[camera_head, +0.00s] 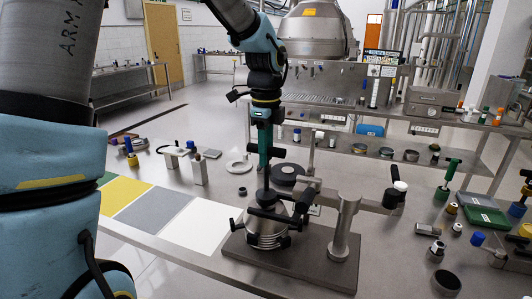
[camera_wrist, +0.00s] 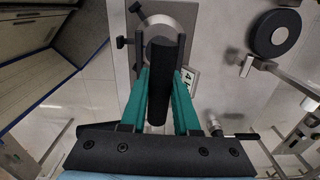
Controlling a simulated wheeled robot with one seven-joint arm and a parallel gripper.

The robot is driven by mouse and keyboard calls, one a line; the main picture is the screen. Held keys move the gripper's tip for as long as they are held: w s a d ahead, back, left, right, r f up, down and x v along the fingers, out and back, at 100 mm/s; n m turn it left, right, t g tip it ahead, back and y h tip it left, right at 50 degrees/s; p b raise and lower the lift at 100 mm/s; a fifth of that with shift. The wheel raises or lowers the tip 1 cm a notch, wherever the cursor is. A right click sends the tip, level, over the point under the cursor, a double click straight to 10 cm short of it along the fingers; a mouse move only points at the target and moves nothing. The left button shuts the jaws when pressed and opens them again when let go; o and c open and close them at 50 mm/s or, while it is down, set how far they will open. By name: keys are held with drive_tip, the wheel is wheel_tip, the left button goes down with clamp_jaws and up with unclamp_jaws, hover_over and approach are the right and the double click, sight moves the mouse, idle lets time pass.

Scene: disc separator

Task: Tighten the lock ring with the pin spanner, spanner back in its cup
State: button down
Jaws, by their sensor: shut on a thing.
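My gripper (camera_head: 264,150) has teal fingers and is shut on the upright black handle of the pin spanner (camera_head: 266,178). The handle also shows between the fingers in the wrist view (camera_wrist: 160,85). The spanner's lower end is over the top of the silver bowl (camera_head: 266,238), where the lock ring is. Black parts there hide the ring, and I cannot tell whether the pins sit in its holes. The bowl stands on a dark base plate (camera_head: 310,266), with black clamps around it. I cannot make out which cup is the spanner's.
A steel post (camera_head: 345,225) with a side arm and black handle stands close right of the bowl. A dark disc (camera_head: 287,174) lies behind. Green trays (camera_head: 482,212) and loose parts crowd the right. Flat yellow (camera_head: 122,193), grey and white areas at the left are clear.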

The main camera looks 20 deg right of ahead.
idle(0.3)
drive_tip(key=n, duration=1)
drive_tip(key=shift+n, duration=0.4)
drive_tip(key=shift+f+b, duration=0.45)
